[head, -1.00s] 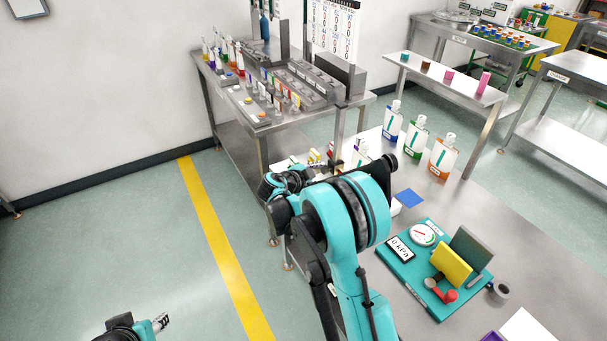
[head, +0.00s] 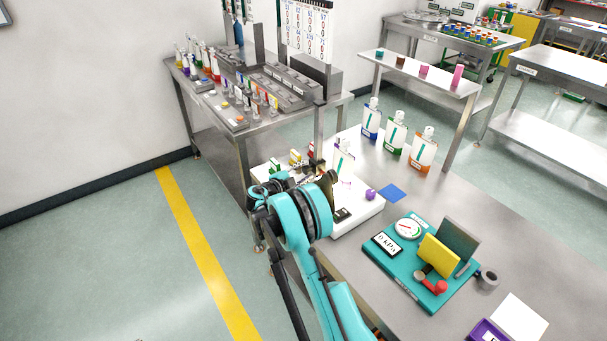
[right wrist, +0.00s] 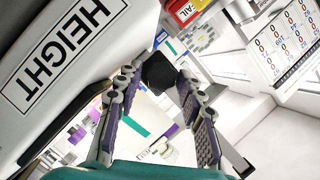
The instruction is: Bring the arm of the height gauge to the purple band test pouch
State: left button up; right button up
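The gauge's white body, marked HEIGHT (right wrist: 62,58), fills the upper left there. A black block (right wrist: 158,72), seemingly part of the gauge arm, lies between my right fingertips. My right gripper (right wrist: 157,78) is open around it; firm contact cannot be seen. In the head view the right gripper (head: 312,172) is partly hidden by my wrist. My left gripper is out of view.
A purple knob (head: 370,194) sits on the gauge base. A teal pressure fixture (head: 408,265) is nearer. A rack table (head: 255,125) stands behind left.

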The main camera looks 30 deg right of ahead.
jog(key=shift+d, duration=0.1)
jog(key=c, duration=0.7)
notch_tip(320, 180, up, 10)
jog(key=p, duration=0.4)
jog(key=shift+r, duration=0.25)
jog(key=shift+c, duration=0.2)
jog(key=o, duration=0.7)
jog(key=shift+o, duration=0.2)
